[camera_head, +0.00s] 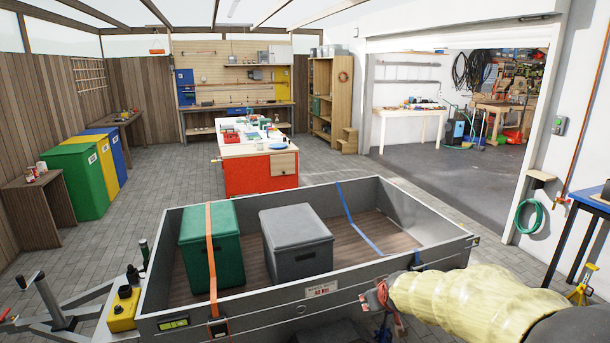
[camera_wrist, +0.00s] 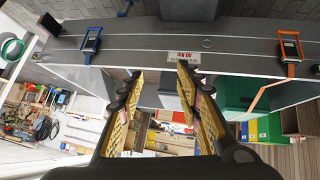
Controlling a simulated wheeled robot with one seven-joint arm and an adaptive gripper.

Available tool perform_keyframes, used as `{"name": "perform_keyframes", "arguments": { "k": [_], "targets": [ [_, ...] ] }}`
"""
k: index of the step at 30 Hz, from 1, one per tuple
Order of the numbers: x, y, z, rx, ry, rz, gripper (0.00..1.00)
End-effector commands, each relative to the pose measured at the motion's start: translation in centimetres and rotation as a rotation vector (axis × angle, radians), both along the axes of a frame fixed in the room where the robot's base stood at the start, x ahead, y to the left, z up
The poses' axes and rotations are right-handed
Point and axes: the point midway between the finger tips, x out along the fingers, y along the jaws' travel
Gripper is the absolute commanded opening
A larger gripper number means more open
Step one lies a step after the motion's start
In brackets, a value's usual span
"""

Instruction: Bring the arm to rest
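My arm, in a pale yellow sleeve, reaches in from the lower right in the head view. My gripper (camera_head: 377,297) is at its end, close to the near side wall of the grey trailer (camera_head: 270,308). In the wrist view my gripper (camera_wrist: 160,82) has its two yellow-padded fingers spread apart with nothing held between them. The trailer wall (camera_wrist: 235,61) lies beyond the fingertips there; I cannot tell the exact gap to it.
The trailer holds a green box (camera_head: 206,258) under an orange strap (camera_head: 210,240) and a grey box (camera_head: 298,250). A blue strap (camera_head: 356,225) crosses its bed. A blue table (camera_head: 590,205) stands at the right.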

Motion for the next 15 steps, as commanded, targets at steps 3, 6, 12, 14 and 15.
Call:
{"name": "perform_keyframes", "arguments": {
  "k": [3, 6, 12, 14, 15],
  "targets": [
    [-5.2, 0.1, 4.5, 0.028, 0.030, -0.031, 0.35],
    [-9.9, 0.2, 7.2, 0.053, 0.062, -0.060, 0.35],
    [-19.9, 0.4, 11.0, 0.099, 0.127, -0.117, 0.35],
    [-22.9, 0.5, 11.6, 0.112, 0.146, -0.136, 0.35],
    [-25.0, 0.5, 12.0, 0.121, 0.159, -0.147, 0.35]
  ]
}}
